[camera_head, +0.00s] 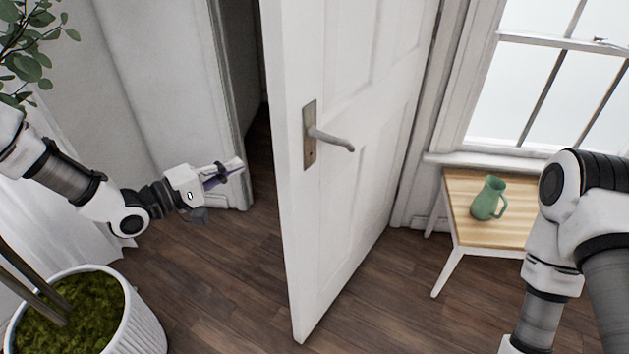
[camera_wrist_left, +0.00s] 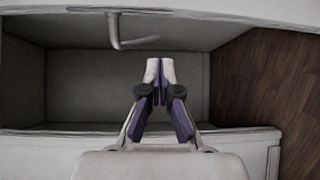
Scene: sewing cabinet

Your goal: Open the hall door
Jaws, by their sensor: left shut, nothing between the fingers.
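The white panelled hall door (camera_head: 365,90) stands ajar, with a dark gap between its left edge and the door frame (camera_head: 228,100). A grey lever handle (camera_head: 331,139) on a worn plate is on its face. My left gripper (camera_head: 238,163) is shut and empty, left of the door's edge, in front of the frame and apart from the door.
A small wooden-topped table (camera_head: 460,190) with a green pitcher (camera_head: 489,198) stands right of the door, below a window (camera_head: 550,85). A potted plant in a white ribbed pot (camera_head: 145,325) stands at lower left. The wooden floor (camera_head: 235,290) left of the door is clear.

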